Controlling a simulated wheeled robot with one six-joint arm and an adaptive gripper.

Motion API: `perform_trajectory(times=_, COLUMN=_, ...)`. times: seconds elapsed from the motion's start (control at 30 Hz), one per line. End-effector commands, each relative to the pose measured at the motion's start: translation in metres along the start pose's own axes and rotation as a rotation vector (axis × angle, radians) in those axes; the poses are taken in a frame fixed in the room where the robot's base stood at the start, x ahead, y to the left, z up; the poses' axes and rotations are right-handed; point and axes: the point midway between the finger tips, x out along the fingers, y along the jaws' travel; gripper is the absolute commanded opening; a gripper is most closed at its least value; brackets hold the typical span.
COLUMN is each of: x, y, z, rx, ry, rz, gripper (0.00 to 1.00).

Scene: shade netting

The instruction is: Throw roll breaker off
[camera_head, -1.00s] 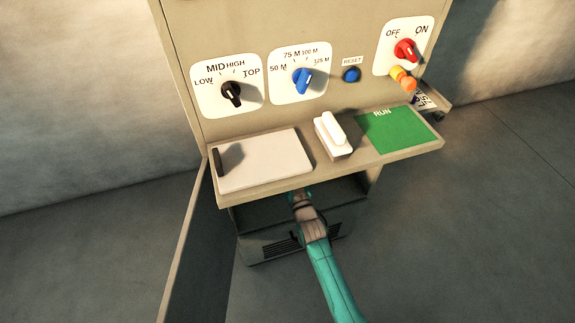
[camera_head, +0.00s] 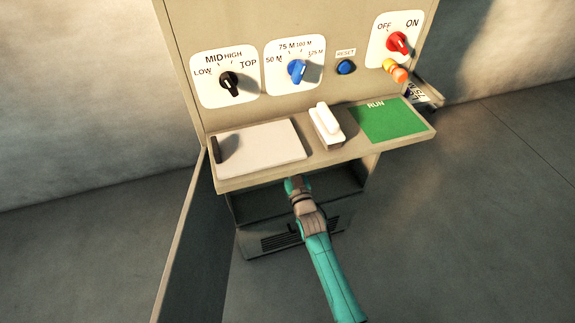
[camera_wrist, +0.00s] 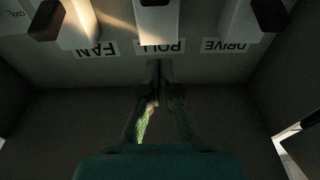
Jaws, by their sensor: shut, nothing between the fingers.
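I cannot tell whether the tips touch the panel. In the head view my arm reaches into the open bay under the cabinet's ledge (camera_head: 330,163). The ledge hides the fingertips and the breakers there.
The FAN breaker (camera_wrist: 72,22) and the DRIVE breaker (camera_wrist: 238,18) flank the roll breaker closely. An open cabinet door (camera_head: 190,245) stands left of my arm. Dials and a red switch (camera_head: 398,43) are on the upper panel. Floor to the right is clear.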

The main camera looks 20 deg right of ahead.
Motion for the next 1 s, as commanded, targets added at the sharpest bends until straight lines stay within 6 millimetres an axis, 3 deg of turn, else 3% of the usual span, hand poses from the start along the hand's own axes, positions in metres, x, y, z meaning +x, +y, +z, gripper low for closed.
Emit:
perform_trajectory(times=0.5, x=-0.069, y=0.0, z=0.039, rx=0.0, ry=-0.005, rz=0.0, gripper=0.0)
perform_trajectory(times=0.7, x=-0.081, y=0.0, z=0.044, rx=0.0, ry=-0.003, rz=0.0, gripper=0.0)
perform_trajectory(times=1.0, x=-0.082, y=0.0, z=0.045, rx=0.0, ry=-0.003, rz=0.0, gripper=0.0)
